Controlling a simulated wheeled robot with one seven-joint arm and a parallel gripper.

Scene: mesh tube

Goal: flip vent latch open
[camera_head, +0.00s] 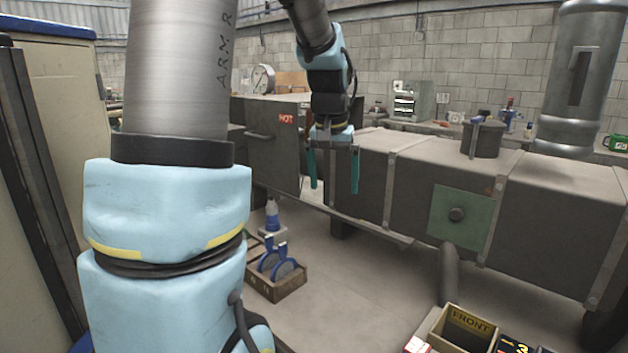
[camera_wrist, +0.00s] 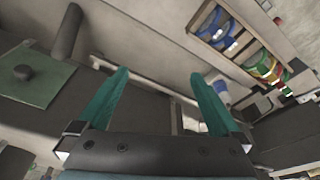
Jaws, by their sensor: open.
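My gripper (camera_head: 334,187) hangs with its two teal fingers spread and pointing down, in front of the long dark grey box body (camera_head: 415,185). Nothing is between the fingers; they also show apart in the wrist view (camera_wrist: 160,76). A green square plate (camera_head: 473,227) with a round dark knob (camera_head: 456,214) is on the box's front, right of my gripper. The plate also shows at the left of the wrist view (camera_wrist: 45,88), apart from the fingers. A bar handle (camera_head: 261,136) is on the section marked HOT. I cannot tell which part is the vent latch.
A pipe (camera_head: 449,272) drops below the green plate. A large upright cylinder (camera_head: 579,85) stands at the right. Floor between is clear.

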